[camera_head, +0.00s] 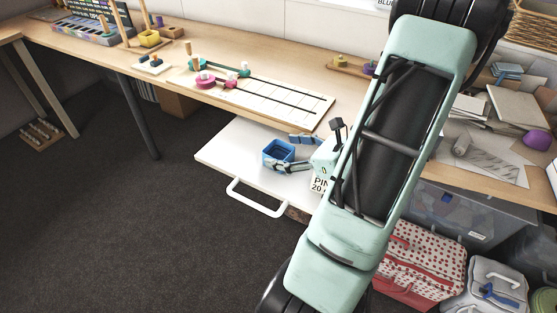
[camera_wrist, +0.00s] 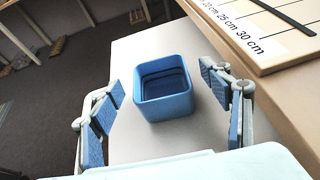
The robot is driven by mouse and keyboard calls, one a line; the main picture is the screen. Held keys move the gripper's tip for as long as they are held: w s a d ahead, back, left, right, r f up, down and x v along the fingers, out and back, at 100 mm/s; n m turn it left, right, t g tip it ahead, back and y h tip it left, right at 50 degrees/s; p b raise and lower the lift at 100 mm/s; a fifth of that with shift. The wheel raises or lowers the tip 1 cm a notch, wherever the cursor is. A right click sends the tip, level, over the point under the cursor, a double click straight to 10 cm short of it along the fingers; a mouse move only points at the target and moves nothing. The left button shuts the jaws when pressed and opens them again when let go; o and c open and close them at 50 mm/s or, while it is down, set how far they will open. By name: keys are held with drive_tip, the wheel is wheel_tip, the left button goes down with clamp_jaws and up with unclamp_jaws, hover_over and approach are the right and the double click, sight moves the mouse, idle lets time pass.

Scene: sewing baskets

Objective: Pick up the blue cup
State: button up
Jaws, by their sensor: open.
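The blue cup (camera_head: 278,151) is a square, open-topped blue container standing upright on a white pull-out shelf (camera_head: 232,158) below the desk. In the wrist view the blue cup (camera_wrist: 163,86) stands between and a little beyond my fingers, and it looks empty. My gripper (camera_head: 296,153) is open around the near side of the cup. In the wrist view my gripper (camera_wrist: 170,110) has its blue-padded fingers spread left and right, with a gap visible on each side of the cup.
The desk (camera_head: 300,62) overhangs the shelf's back, with a ruler board (camera_head: 270,92) near its edge. The shelf has a white front handle (camera_head: 256,205). Red dotted (camera_head: 425,262) and grey cases (camera_head: 497,285) sit at lower right.

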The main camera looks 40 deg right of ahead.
drive_tip(key=c, duration=1.1)
drive_tip(key=shift+r, duration=0.15)
drive_tip(key=shift+r+p, duration=0.75)
wheel_tip(320, 180, up, 2)
drive_tip(key=shift+r+p, duration=0.1)
drive_tip(key=shift+p, duration=0.85)
drive_tip(key=s+a+r+p, duration=0.4)
drive_tip(key=s+r+p, duration=0.4)
drive_tip(key=p, duration=0.1)
drive_tip(key=shift+s+a, duration=0.2)
drive_tip(key=shift+s, duration=0.2)
